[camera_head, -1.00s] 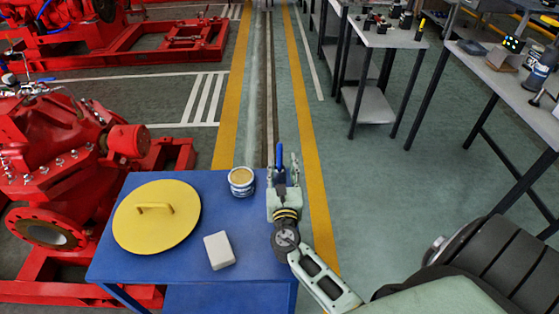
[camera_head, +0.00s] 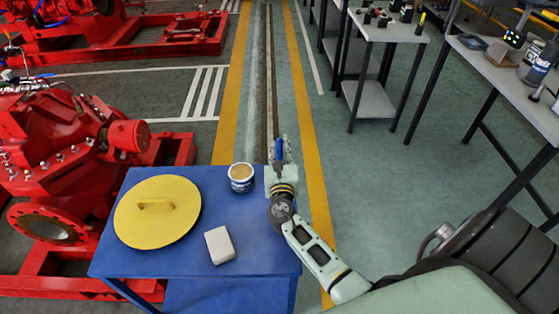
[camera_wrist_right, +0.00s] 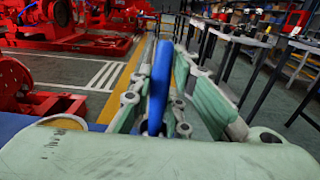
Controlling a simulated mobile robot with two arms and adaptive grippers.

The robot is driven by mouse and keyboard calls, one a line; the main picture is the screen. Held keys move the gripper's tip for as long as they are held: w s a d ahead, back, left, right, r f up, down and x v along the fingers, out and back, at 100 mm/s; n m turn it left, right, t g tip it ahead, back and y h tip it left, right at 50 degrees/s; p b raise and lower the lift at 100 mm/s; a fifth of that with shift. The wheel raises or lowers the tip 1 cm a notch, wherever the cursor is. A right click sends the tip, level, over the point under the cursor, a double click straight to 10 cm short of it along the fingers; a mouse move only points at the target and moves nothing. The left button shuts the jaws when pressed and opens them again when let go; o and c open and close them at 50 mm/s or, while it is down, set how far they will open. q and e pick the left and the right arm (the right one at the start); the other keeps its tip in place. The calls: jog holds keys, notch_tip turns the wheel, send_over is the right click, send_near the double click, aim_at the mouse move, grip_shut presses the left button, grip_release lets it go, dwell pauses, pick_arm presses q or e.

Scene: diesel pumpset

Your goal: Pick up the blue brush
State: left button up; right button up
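The blue brush (camera_head: 278,151) stands roughly upright between the fingers of my right gripper (camera_head: 280,143), at the right back edge of the blue table (camera_head: 262,240). In the right wrist view the blue brush (camera_wrist_right: 160,85) shows as a long blue piece, with the fingers of the right gripper (camera_wrist_right: 164,58) closed in on it from both sides. The right gripper looks shut on it. The brush's lower end is hidden by the gripper. My left gripper is not in view.
On the blue table are a round yellow lid with a handle (camera_head: 158,222), an open can (camera_head: 241,177) and a pale block (camera_head: 220,245). A red pump (camera_head: 60,160) stands at the left. Grey workbenches (camera_head: 390,28) stand at the right. The floor between is clear.

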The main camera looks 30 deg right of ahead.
grip_shut()
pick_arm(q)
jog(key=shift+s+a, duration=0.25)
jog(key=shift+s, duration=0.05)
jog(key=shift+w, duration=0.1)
pick_arm(e)
jog(key=shift+r, duration=0.15)
notch_tip(320, 180, up, 10)
jog(key=p, duration=0.4)
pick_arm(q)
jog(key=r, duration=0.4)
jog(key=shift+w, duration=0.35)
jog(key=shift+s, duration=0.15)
